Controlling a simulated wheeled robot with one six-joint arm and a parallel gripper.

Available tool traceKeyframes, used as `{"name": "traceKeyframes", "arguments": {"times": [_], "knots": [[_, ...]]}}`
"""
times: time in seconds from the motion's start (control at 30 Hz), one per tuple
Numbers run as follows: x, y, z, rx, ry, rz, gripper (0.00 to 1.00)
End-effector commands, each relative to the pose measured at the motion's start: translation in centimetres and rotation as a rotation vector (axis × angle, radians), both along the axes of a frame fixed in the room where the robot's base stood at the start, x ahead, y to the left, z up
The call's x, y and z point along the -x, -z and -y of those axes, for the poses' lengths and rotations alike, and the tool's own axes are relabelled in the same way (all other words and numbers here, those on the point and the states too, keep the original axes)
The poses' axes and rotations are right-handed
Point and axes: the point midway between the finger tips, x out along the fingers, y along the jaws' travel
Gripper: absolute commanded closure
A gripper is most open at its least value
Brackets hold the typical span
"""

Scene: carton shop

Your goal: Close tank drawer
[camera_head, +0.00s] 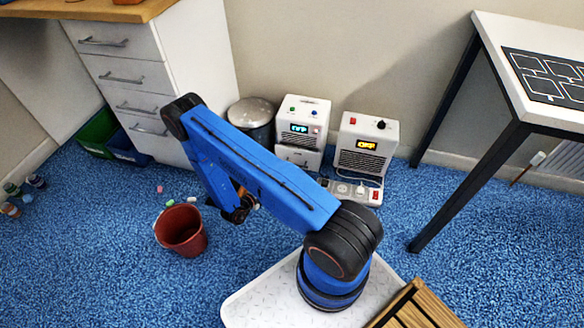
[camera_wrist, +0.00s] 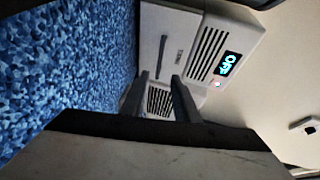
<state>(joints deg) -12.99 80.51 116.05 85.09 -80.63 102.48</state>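The tank unit is a white box (camera_head: 304,118) with a cyan display, standing against the wall. Its drawer (camera_head: 298,157) is at the bottom and appears to stick out in front of the body; how far I cannot tell. In the wrist view the drawer front (camera_wrist: 178,32) shows sideways with a dark bar handle (camera_wrist: 162,55), beside the vented body and the lit display (camera_wrist: 229,64). My gripper (camera_wrist: 164,88) shows two dark fingers apart with nothing between them, in front of the drawer's edge in the picture. Contact is not clear. In the head view my arm hides the fingers.
A second white unit (camera_head: 366,144) with a yellow OFF display stands to the right. A power strip (camera_head: 352,190) lies before it. A metal bin (camera_head: 251,116) is left of the tank unit. A red bucket (camera_head: 181,232) and small litter lie on the blue carpet.

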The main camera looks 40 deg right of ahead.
Motion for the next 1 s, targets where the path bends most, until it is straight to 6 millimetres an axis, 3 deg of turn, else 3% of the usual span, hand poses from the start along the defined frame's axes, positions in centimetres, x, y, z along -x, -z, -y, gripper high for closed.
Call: {"name": "traceKeyframes", "arguments": {"times": [0.8, 1.0], "knots": [[-3.0, 2.3, 11.8, -0.002, 0.003, -0.001, 0.72], [-3.6, 2.7, 13.9, -0.001, 0.003, -0.002, 0.72]]}}
